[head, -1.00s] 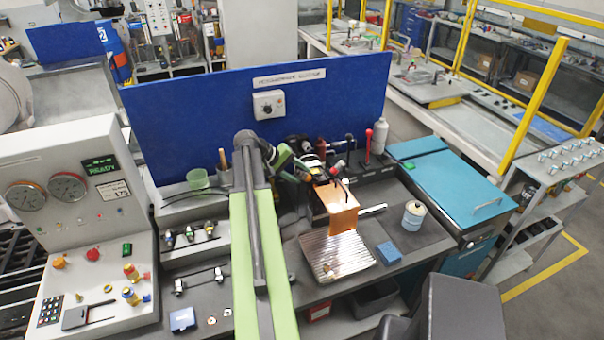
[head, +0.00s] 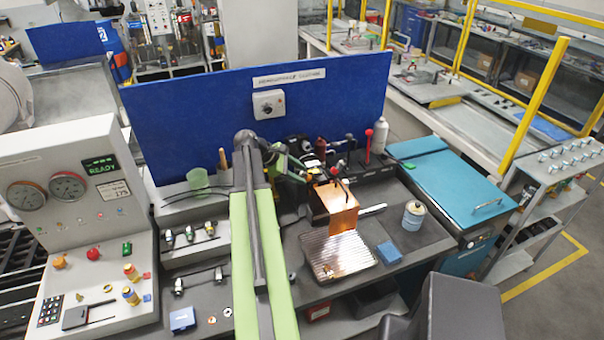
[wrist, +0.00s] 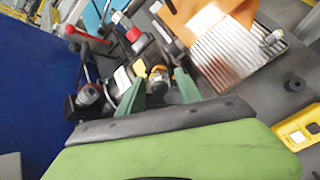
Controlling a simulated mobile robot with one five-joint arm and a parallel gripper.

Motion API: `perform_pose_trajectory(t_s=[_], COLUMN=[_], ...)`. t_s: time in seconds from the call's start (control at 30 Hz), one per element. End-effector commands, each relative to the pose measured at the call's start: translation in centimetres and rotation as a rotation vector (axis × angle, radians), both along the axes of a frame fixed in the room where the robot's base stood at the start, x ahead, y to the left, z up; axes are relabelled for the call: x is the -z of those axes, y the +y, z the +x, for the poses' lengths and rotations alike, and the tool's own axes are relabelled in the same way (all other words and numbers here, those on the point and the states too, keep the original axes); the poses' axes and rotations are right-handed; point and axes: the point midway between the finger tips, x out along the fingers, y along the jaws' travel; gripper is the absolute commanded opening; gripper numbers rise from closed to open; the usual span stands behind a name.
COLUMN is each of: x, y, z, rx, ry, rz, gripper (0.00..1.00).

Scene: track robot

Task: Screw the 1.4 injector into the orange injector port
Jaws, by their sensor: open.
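My gripper (wrist: 158,92) shows in the wrist view as two dark green fingers, spread apart. Between and just beyond the fingertips is a small round metal part with an orange-yellow edge (wrist: 158,74). I cannot tell whether it is the injector or the orange port, and no contact with the fingers is clear. In the head view my gripper (head: 312,168) is small and partly hidden among dark fittings behind the copper-coloured sheet (head: 343,212). Several small injector-like parts (head: 190,234) stand on a grey stepped rack left of my arm. Their size marks are unreadable.
A ribbed metal tray (head: 335,258) lies before the copper-coloured sheet, with a blue block (head: 389,253) and a white canister (head: 413,216) to its right. A red-knobbed lever (head: 368,143) and bottles stand behind. A blue panel (head: 200,115) closes off the back. A gauge console (head: 70,200) stands left.

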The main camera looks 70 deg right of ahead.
Motion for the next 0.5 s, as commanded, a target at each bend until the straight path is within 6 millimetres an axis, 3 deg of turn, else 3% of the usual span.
perform_pose_trajectory(t_s=[0.5], x=[0.00], y=[-0.01], z=[-0.03], rx=[-0.658], ry=[0.417], rz=[0.509], gripper=[0.42])
